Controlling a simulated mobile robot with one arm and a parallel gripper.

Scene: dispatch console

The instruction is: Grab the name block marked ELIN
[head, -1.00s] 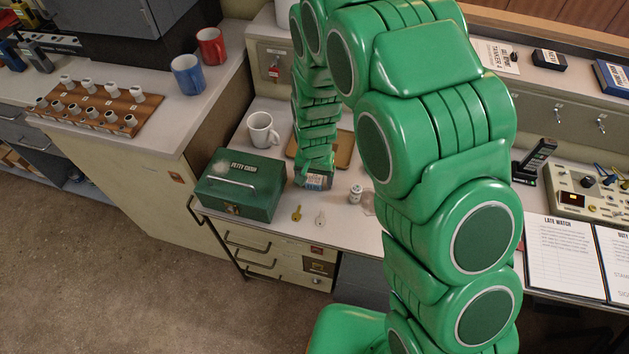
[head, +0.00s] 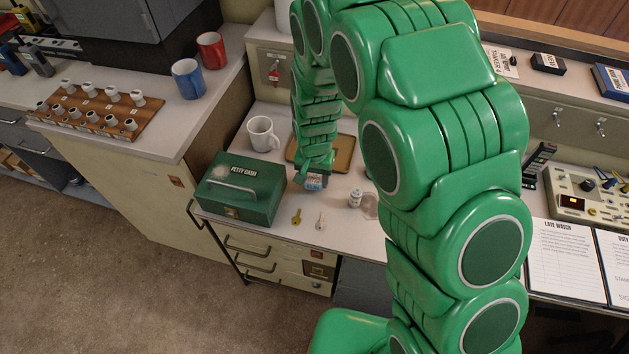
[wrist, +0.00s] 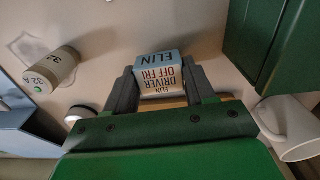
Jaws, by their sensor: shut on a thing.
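The name block (wrist: 158,72) marked ELIN, with DRIVER OFF FRI on another face, is between the two fingers of my gripper (wrist: 160,85) in the wrist view. Its lettering shows upside down there. My gripper is shut on it. Part of the block is hidden by the fingers.
The green petty cash box (head: 240,188) stands close on the left. A white mug (head: 262,134) and a brown tray (head: 343,152) are behind. Two keys (head: 297,217) (head: 320,222) lie in front. A small cylinder marked 32 (wrist: 52,70) stands to the right in the head view (head: 356,197).

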